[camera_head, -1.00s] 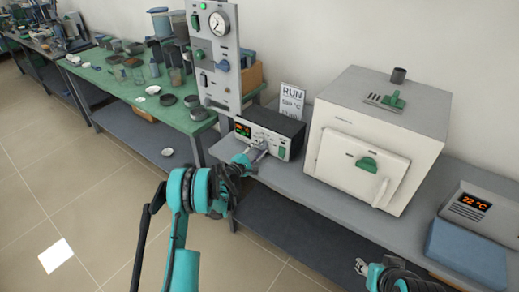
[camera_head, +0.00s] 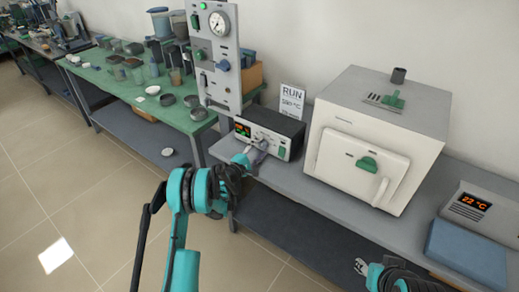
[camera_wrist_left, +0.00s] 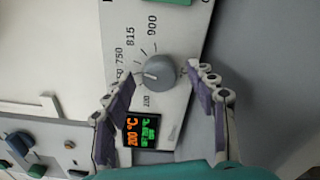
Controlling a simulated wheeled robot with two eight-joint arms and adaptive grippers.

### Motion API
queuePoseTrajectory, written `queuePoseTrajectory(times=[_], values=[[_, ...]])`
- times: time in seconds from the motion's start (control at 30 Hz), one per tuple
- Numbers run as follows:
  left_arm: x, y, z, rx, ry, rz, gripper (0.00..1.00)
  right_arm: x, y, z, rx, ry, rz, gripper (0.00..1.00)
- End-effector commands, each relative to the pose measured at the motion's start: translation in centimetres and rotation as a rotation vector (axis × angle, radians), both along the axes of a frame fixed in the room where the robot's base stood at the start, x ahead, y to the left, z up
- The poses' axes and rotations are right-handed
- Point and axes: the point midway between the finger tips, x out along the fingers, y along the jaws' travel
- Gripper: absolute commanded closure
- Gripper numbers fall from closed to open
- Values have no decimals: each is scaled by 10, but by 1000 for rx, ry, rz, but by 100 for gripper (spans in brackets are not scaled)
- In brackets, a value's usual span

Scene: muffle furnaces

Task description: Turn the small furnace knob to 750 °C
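The small furnace control box (camera_head: 272,127) is grey and dark-topped, at the left end of the bench in the head view. Its round grey knob (camera_wrist_left: 157,72) fills the middle of the left wrist view. Scale marks around it include 750, 815 and 900. The knob's white pointer faces the lower-number side, but its exact value is hard to read. The display (camera_wrist_left: 142,133) shows 200 °C in orange, with small green text. My left gripper (camera_wrist_left: 160,100) is open, its fingers apart on either side of the knob. My right gripper (camera_head: 362,266) is low at the right; its opening is unclear.
A large white furnace (camera_head: 365,165) stands right of the box. A RUN card (camera_head: 291,100) stands behind. A gauge panel (camera_head: 216,55) rises at the left. A box with a 22 °C display (camera_head: 470,204) and a blue block (camera_head: 466,254) are far right.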

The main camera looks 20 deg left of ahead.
Motion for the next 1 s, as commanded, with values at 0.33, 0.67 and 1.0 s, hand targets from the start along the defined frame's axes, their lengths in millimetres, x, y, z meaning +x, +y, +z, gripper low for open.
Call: queuePoseTrajectory(times=[0.33, 0.67, 1.0], values=[[-12, 6, 0, -1, 0, 2, 44, 0, 0, 0, 0, 0, 0, 60], [-77, 29, 0, -1, 0, 3, 44, 0, 0, 0, 0, 0, 0, 60], [-112, 41, 0, 0, 0, 0, 44, 0, 0, 0, 0, 0, 0, 60]])
